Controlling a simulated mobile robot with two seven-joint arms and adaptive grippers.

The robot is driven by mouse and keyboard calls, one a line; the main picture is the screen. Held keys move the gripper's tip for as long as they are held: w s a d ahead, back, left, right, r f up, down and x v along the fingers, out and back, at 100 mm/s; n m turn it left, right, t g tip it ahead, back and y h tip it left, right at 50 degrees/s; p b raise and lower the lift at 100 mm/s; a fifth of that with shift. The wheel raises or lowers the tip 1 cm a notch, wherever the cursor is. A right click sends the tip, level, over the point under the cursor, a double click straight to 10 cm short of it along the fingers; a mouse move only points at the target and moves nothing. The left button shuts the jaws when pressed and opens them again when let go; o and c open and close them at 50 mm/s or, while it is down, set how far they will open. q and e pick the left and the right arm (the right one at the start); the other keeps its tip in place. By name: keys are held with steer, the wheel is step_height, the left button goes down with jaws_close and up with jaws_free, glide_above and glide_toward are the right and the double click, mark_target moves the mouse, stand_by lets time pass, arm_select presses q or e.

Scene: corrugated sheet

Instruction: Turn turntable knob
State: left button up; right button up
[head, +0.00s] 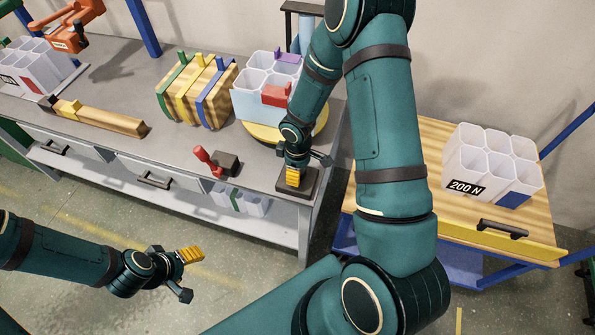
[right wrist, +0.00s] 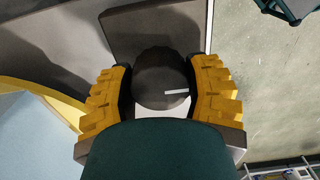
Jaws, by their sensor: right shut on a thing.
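In the right wrist view the knob (right wrist: 158,72) is a round dark cap with a white mark pointing right. It stands on a dark base plate (right wrist: 125,22), which also shows at the bench's front right corner in the head view (head: 309,184). My right gripper (right wrist: 163,90) is shut on the knob, one yellow finger on each side; in the head view the gripper (head: 293,178) hides the knob. The yellow turntable (head: 259,131) lies just behind, carrying a bin rack (head: 251,105). My left gripper (head: 190,254) is away from the bench, over the floor; its finger gap is unclear.
A red-handled lever (head: 203,157) with a dark block (head: 226,163) stands left of the knob. A cart (head: 430,135) with a "200 N" bin rack (head: 490,160) stands right.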

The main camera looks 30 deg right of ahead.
steer(key=o, duration=1.2)
step_height(320, 180, up, 12)
steer(key=s+a+f+m+t+y+b, duration=0.1)
steer(key=s+a+f+m, duration=0.3)
steer(key=a+f, duration=0.4)
steer(key=s+a+f+m+t+y+b, duration=0.1)
steer(key=s+a+f+m+y, duration=0.2)
steer(key=a, duration=0.6)
step_height(320, 180, down, 5)
steer(key=s+m, duration=0.2)
steer(key=m, duration=0.1)
steer(key=shift+a+b, duration=0.15)
steer(key=shift+b, duration=0.15)
